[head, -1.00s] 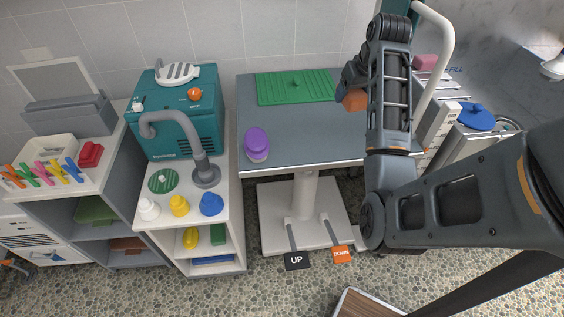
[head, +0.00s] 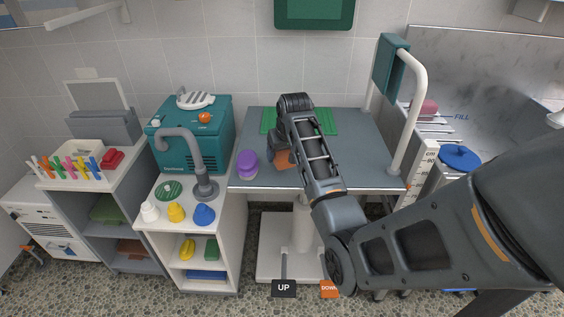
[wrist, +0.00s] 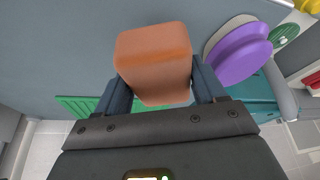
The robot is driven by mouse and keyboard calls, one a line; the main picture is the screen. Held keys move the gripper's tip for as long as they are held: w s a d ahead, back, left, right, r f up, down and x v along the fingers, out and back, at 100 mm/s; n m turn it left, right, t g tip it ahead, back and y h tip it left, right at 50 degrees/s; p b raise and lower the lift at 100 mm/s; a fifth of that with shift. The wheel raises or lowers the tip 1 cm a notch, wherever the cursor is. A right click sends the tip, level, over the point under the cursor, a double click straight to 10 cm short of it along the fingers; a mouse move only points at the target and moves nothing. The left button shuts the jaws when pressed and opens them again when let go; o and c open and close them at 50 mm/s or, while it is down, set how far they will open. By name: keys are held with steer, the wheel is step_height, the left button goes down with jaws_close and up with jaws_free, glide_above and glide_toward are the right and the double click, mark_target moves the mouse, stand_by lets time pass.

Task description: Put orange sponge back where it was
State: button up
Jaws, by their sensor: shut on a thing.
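The orange sponge (wrist: 153,62) is a rounded block held between the two fingers of my gripper (wrist: 160,88) in the wrist view. In the head view, my gripper (head: 281,158) is over the grey table top, and the sponge (head: 285,160) shows partly behind my arm. I cannot tell whether the sponge touches the table. A purple lidded tub (head: 247,164) stands just left of it; it also shows in the wrist view (wrist: 240,52).
The grey table (head: 360,172) has a green ribbed mat (head: 325,121) at its back. A white rail (head: 412,120) rises at the table's right end. A pink block (head: 424,107) lies farther right. The table's right part is clear.

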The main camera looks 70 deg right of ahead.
steer(key=shift+f, duration=2.05)
steer(key=shift+f, duration=0.2)
steer(key=o, duration=1)
steer(key=shift+r, duration=0.1)
